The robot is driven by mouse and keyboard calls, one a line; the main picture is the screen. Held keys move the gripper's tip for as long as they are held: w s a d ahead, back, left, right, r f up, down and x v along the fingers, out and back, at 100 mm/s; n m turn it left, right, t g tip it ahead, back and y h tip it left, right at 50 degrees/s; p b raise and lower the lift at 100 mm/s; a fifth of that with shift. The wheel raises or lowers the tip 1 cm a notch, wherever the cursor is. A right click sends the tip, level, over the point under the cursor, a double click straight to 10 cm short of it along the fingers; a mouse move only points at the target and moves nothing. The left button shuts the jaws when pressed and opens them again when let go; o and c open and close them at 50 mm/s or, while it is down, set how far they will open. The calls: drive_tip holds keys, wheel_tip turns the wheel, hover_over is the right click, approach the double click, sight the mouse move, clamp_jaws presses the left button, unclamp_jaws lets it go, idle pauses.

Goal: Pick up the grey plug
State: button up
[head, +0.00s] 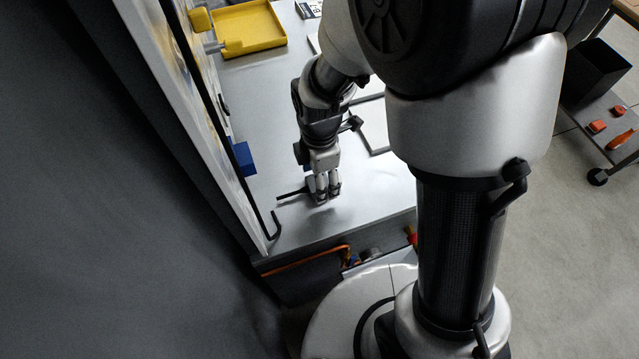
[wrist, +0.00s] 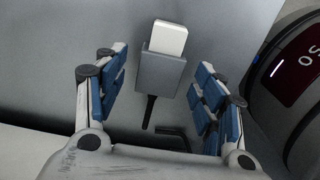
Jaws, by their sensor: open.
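The grey plug (wrist: 158,76) lies on the grey bench top, a grey block with a white end and a thin dark cord at its other end. In the wrist view it sits between the two blue-padded fingers of my gripper (wrist: 163,82), with a gap on each side. My gripper is open. In the head view my gripper (head: 323,196) is low over the bench near its front edge. It hides most of the plug there; a dark cord (head: 291,194) sticks out to its left.
A black bent key (head: 275,226) lies at the bench's front left; it also shows in the wrist view (wrist: 175,133). A panel wall bounds the left side, with a blue block (head: 243,158) beside it. A yellow tray (head: 250,27) stands at the back.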

wheel_tip(320, 180, down, 2)
drive_tip(key=shift+f, duration=0.1)
drive_tip(key=shift+c, duration=0.5)
drive_tip(key=c, duration=1.1)
